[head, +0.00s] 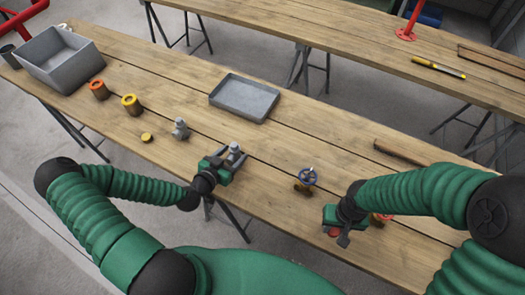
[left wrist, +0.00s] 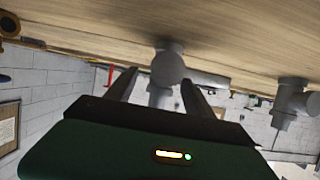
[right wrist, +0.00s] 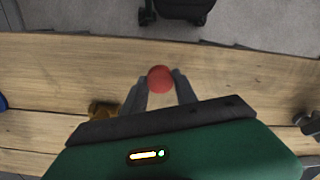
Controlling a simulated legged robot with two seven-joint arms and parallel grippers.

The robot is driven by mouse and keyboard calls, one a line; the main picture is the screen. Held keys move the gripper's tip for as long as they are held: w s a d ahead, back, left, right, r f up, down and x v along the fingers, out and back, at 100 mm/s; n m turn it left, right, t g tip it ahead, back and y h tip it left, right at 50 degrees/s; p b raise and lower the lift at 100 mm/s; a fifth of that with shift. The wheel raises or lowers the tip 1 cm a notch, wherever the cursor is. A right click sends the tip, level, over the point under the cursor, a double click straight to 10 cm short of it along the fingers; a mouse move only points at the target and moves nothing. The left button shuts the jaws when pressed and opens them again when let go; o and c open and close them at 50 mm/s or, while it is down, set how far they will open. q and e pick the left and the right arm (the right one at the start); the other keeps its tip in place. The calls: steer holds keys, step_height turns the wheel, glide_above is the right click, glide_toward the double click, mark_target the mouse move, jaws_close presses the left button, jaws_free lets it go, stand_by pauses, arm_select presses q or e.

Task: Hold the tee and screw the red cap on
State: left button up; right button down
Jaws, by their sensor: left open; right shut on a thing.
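A grey tee (head: 235,148) stands on the near table in the middle of the head view. My left gripper (head: 226,160) is at the tee with its fingers apart. In the left wrist view the tee (left wrist: 168,68) shows between the open fingers (left wrist: 160,82), with a gap to at least one of them. My right gripper (right wrist: 159,82) is shut on the red cap (right wrist: 160,78), which shows between its fingertips. In the head view the red cap (head: 332,232) is partly hidden under the right gripper (head: 336,222), near the table's front edge.
A second grey fitting (head: 180,129) stands left of the tee. A blue-wheeled valve (head: 307,177) stands between my grippers. An orange-red part (head: 382,218) is beside my right arm. A grey tray (head: 244,98), a grey bin (head: 62,58) and a brown bar (head: 402,152) lie further out.

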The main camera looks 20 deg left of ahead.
mark_target(239, 148)
arm_select(q)
steer(key=shift+s+d, duration=0.1)
steer(key=p+x, duration=0.1)
steer(key=x, duration=0.4)
steer(key=shift+w+a+f, duration=0.1)
steer(key=shift+w+a, duration=0.1)
steer(key=shift+a, duration=0.1)
steer(key=shift+d, duration=0.15)
steer(key=c, duration=0.9)
jaws_close()
